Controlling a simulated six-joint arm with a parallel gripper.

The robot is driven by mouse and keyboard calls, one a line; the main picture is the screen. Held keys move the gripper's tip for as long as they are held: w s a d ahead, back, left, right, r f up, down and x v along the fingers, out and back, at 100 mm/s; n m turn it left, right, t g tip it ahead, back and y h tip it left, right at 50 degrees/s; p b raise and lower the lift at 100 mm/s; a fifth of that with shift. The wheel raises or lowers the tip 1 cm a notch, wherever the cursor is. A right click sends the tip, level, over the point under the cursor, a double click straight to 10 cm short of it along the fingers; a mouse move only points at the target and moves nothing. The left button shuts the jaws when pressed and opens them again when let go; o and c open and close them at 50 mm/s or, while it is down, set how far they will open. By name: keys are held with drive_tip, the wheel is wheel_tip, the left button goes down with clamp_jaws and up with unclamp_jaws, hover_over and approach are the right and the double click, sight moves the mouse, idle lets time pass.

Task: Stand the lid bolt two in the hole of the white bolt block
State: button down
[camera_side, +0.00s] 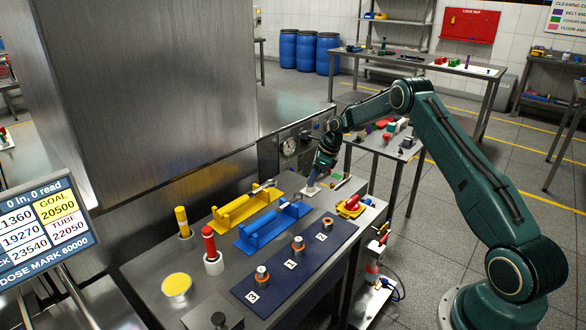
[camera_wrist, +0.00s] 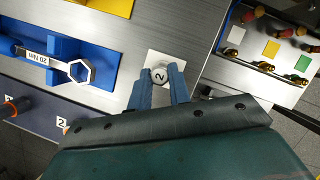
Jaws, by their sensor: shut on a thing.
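The lid bolt two (camera_wrist: 159,75), a silver hex head marked 2, sits between my gripper's fingers in the wrist view. My gripper (camera_wrist: 160,83) is shut on it. The white bolt block (camera_wrist: 153,56) shows as a white square around and behind the bolt head. In the side view, my gripper (camera_side: 317,176) is low over the white bolt block (camera_side: 310,190) at the far end of the steel bench. The bolt's shank and the hole are hidden, so I cannot tell how far the bolt is in the hole.
A blue cradle (camera_side: 262,232) with a wrench (camera_wrist: 60,62) lies left of the block in the wrist view. A yellow cradle (camera_side: 236,212) is beside it. A dark mat (camera_side: 318,262) holds numbered labels and small orange-ringed parts. A red-and-yellow item (camera_side: 352,206) lies near the bench edge.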

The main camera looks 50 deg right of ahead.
drive_tip(key=shift+f, duration=0.25)
drive_tip(key=c, duration=1.2)
unclamp_jaws()
drive_tip(key=shift+r, duration=0.1)
drive_tip(key=v, duration=1.3)
drive_tip(key=shift+r, duration=0.3)
drive_tip(key=shift+s+d, duration=0.15)
